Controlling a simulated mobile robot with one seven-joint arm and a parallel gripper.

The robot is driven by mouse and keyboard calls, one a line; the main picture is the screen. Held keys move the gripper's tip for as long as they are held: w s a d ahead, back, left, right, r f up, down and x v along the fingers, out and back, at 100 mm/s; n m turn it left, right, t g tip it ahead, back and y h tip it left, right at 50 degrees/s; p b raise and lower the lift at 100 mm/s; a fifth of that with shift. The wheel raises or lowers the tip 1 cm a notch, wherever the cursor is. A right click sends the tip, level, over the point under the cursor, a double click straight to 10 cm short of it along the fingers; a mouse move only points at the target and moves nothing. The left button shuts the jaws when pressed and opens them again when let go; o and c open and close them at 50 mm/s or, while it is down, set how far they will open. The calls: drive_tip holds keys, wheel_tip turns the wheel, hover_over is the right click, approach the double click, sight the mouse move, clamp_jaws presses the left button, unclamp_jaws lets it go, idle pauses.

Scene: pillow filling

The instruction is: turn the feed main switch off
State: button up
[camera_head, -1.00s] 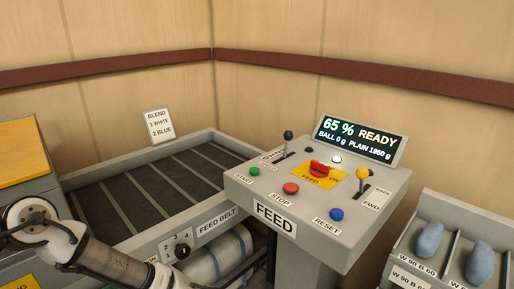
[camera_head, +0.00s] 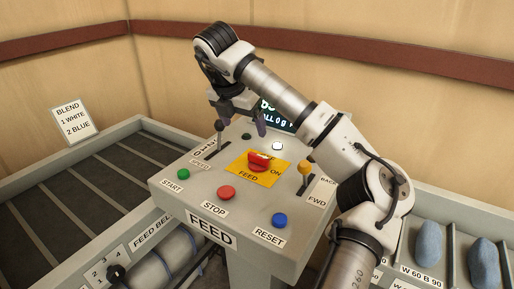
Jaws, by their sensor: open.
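The feed main switch is a red rotary handle (camera_head: 259,161) on a yellow plate (camera_head: 242,171) marked FEED and ON, on top of the grey FEED console (camera_head: 178,204). Which way the handle points is hard to tell. My gripper (camera_head: 241,123) hangs with its fingers down over the back part of the console, behind the switch in the picture. It is open and appears apart from the switch. The display (camera_head: 270,109) behind is mostly hidden by my arm.
A black-knobbed lever (camera_head: 219,126) stands close to my gripper, a yellow-knobbed lever (camera_head: 305,168) right of the switch. Green (camera_head: 184,174), red (camera_head: 227,193), blue (camera_head: 279,220) and white (camera_head: 278,146) buttons surround it. The feed belt (camera_head: 60,190) lies left, bins with blue pillows (camera_head: 428,240) right.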

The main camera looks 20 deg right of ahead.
sight(258, 156)
drive_tip(key=p+x, duration=0.1)
drive_tip(key=x, duration=0.3)
drive_tip(key=p+x, duration=0.2)
drive_tip(key=x, duration=0.3)
drive_tip(key=d+p+x, duration=0.1)
drive_tip(key=x, duration=0.3)
drive_tip(key=shift+f, duration=0.25)
drive_tip(key=c, duration=1)
